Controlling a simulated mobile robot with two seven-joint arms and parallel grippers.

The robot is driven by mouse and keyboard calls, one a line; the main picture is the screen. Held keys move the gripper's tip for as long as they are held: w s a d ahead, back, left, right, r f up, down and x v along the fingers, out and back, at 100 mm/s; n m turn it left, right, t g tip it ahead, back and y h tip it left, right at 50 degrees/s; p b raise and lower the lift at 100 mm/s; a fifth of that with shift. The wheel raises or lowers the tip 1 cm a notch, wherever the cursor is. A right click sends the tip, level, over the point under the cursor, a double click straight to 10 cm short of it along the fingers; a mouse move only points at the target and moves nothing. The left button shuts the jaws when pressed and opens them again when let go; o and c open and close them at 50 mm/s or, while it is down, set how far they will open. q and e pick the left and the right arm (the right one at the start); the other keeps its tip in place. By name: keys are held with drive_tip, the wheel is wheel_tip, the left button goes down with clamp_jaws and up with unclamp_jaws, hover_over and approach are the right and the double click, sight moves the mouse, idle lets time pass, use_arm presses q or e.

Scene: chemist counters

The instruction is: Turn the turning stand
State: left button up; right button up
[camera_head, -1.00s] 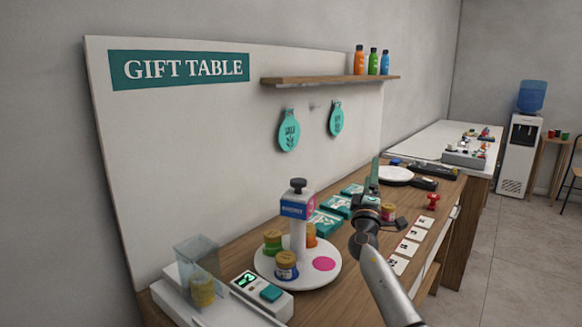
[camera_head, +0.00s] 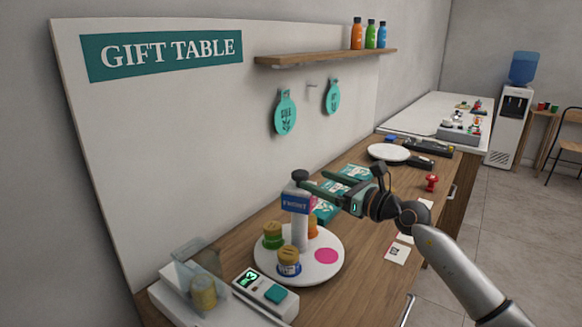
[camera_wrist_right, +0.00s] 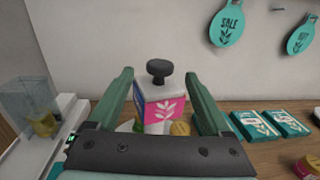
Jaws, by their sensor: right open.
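The turning stand has a round white base (camera_head: 268,272) with a pink spot on its right side. A white post rises from its middle, with a blue and pink block (camera_head: 294,203) and a dark knob (camera_head: 300,176) on top. Several small jars, one of them blue-banded (camera_head: 288,262), stand on the base around the post. My right gripper (camera_head: 308,186) is open beside the top of the post. In the right wrist view the knob (camera_wrist_right: 160,69) and the pink-faced block (camera_wrist_right: 163,110) show between the two green fingers, farther ahead. My left gripper is out of view.
A scale-like device (camera_head: 265,296) and a clear bin (camera_head: 190,280) with a jar stand left of the stand. Teal boxes (camera_head: 328,210) lie behind my right gripper. A red stamp (camera_head: 431,182) stands at the right. The wall panel is close behind.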

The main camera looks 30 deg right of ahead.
sight(291, 182)
drive_tip(key=p+x, duration=0.1)
drive_tip(key=x, duration=0.8)
drive_tip(key=shift+w, duration=0.4)
drive_tip(key=shift+f, duration=0.1)
clamp_jaws()
idle(0.4)
